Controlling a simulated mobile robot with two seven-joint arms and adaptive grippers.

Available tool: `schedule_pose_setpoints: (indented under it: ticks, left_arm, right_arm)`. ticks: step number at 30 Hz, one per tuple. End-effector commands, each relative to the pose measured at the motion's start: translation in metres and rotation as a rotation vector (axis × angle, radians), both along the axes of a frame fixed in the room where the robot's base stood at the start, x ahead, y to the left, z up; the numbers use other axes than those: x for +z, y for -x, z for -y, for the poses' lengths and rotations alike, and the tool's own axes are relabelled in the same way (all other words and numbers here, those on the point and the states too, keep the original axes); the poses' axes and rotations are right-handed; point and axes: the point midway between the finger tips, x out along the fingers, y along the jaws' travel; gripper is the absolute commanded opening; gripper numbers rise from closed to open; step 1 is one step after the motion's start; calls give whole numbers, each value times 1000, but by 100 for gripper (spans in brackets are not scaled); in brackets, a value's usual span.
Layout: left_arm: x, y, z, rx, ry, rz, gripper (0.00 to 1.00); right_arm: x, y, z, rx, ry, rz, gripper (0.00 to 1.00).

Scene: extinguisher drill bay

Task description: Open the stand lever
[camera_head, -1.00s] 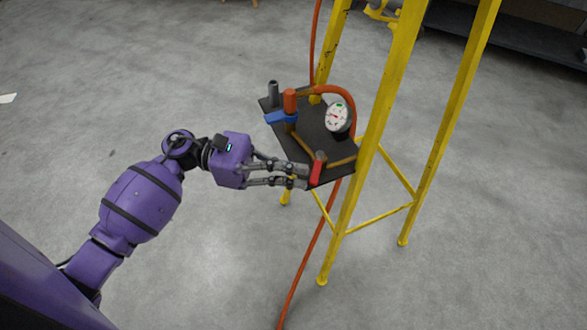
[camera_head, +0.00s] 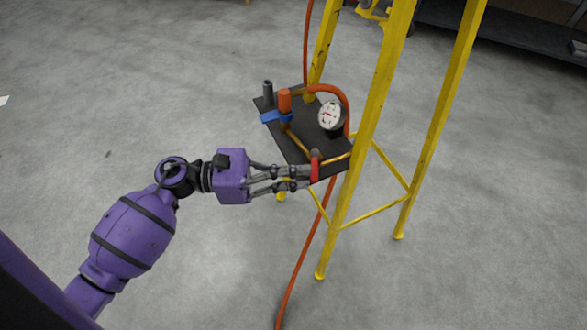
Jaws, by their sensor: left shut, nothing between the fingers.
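The stand is a yellow frame (camera_head: 372,120) carrying a dark tilted plate (camera_head: 312,140) with fittings. A red lever (camera_head: 315,169) sits at the plate's near edge. A blue lever (camera_head: 275,117) sits on the plate's left side beside an orange-red cylinder (camera_head: 285,101). My left gripper (camera_head: 308,177) is shut and empty, its fingertips right at the red lever's left side. I cannot tell whether they touch it. The fingertips partly cover the plate's near edge. My right gripper is not in view.
A round white gauge (camera_head: 330,116) stands on the plate's right side. An orange hose (camera_head: 304,250) hangs below the plate and another stretch rises behind it. The yellow legs stand close to the right of my gripper.

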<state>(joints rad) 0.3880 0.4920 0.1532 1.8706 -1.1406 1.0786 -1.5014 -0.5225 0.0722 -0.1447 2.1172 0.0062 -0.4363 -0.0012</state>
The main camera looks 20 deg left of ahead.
Motion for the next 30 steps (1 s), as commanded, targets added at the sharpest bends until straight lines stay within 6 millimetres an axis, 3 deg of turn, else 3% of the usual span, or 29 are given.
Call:
schedule_pose_setpoints:
  ticks: [13, 30]
  left_arm:
    - [2, 3, 22, 305, 3, -1, 0]
    - [0, 0, 30, 298, -1, 1, 0]
  right_arm:
    - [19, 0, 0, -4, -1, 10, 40]
    - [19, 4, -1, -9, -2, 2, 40]
